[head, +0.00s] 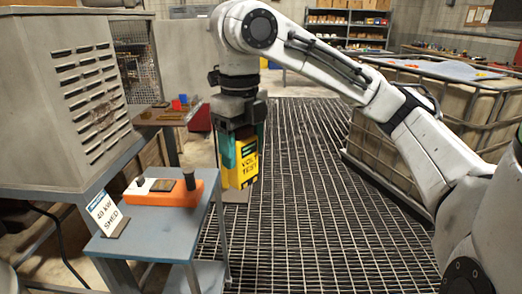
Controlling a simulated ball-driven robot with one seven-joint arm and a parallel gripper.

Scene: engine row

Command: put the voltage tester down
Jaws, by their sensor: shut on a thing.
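The voltage tester (243,166) is a yellow and black box with a partly readable label, "VOLT TEST". My gripper (238,140) is shut on it from above, with its teal fingers along the tester's sides. The tester hangs roughly upright, to the right of a small grey-blue stand (150,235). In the picture its lower end is near the stand's right edge; I cannot tell how far apart they are. Part of the tester is hidden behind the fingers.
A large vented cabinet (75,85) stands behind at left. A caged tank (400,145) is at right. The grated floor (300,230) between is clear.

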